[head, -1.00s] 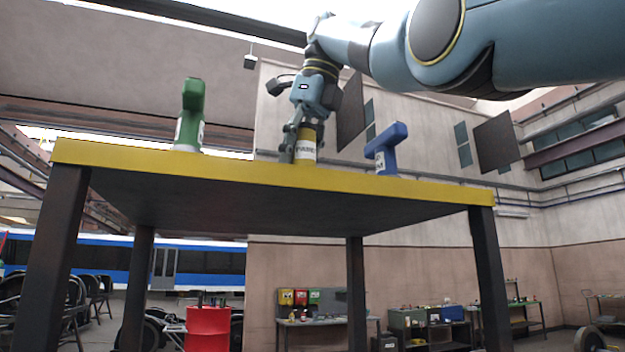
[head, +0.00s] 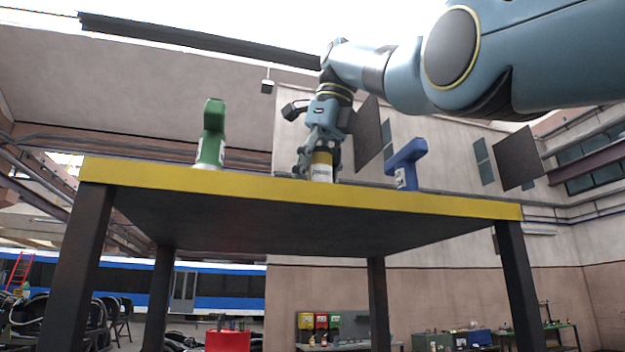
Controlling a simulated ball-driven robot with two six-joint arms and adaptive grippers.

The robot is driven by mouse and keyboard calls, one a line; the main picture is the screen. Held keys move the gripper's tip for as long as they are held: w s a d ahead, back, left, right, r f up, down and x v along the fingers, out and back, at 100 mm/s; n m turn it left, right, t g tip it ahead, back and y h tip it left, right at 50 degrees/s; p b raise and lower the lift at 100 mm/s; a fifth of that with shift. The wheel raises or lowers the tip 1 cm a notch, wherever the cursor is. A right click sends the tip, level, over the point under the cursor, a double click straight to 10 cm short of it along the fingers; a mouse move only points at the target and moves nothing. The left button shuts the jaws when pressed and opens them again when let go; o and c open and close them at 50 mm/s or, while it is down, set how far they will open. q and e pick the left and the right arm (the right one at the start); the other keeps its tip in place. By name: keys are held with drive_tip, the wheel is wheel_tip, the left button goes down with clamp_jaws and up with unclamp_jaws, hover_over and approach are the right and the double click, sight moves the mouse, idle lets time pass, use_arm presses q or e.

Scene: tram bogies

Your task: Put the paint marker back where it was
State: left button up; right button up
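The paint marker (head: 321,170) is a small upright cylinder with a yellow upper part and a white label with dark lettering. It is at the middle of the yellow-edged table (head: 300,189), seen from below the tabletop. My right gripper (head: 319,160) points down with its fingers on either side of the marker, seemingly shut on it. The table's front edge hides the marker's base, so I cannot tell whether it touches the top. My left gripper is not in view.
A green drill-shaped tool (head: 211,135) stands to the left of the marker. A blue drill-shaped tool (head: 407,162) stands to the right. Between them and the marker there are gaps.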

drive_tip(key=p+v, duration=0.4)
drive_tip(key=v, duration=0.8)
